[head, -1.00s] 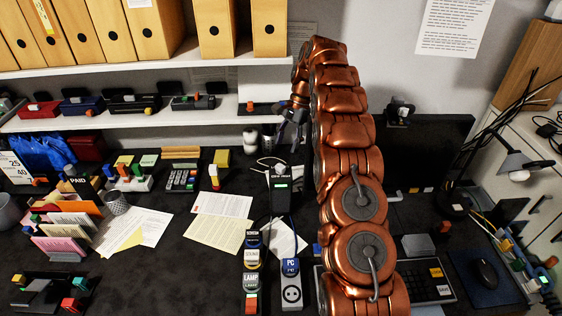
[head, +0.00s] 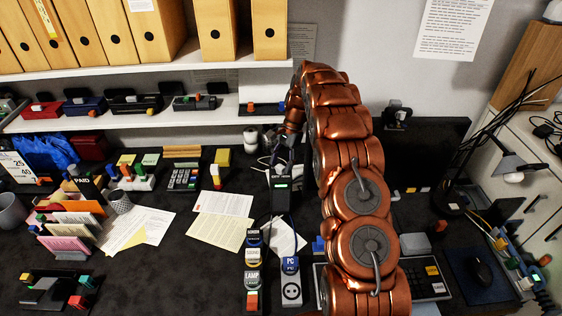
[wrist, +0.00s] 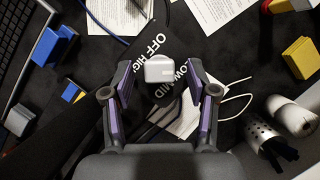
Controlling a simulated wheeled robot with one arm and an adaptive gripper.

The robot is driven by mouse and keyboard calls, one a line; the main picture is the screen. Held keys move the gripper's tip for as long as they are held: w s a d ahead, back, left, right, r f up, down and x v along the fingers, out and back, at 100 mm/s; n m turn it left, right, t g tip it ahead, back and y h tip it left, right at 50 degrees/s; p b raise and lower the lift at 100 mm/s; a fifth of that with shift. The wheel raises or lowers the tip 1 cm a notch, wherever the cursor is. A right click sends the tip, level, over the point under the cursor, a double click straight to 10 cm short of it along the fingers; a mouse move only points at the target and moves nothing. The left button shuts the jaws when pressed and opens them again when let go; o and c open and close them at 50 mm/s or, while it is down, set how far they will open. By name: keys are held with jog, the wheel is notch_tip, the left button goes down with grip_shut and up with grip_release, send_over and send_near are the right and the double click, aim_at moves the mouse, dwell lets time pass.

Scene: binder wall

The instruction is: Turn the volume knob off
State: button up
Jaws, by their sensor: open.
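The pale grey knob (wrist: 160,69) sits in the middle of those labels. My gripper (wrist: 160,85) is open, with one finger on each side of the knob in the picture; I cannot tell whether they touch it.
A perforated cup (wrist: 263,137) and a white cylinder (wrist: 297,117) show in the wrist view. A shelf (head: 130,123) runs behind.

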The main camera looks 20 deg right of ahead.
jog(key=shift+f, duration=0.15)
grip_shut()
dwell(0.5)
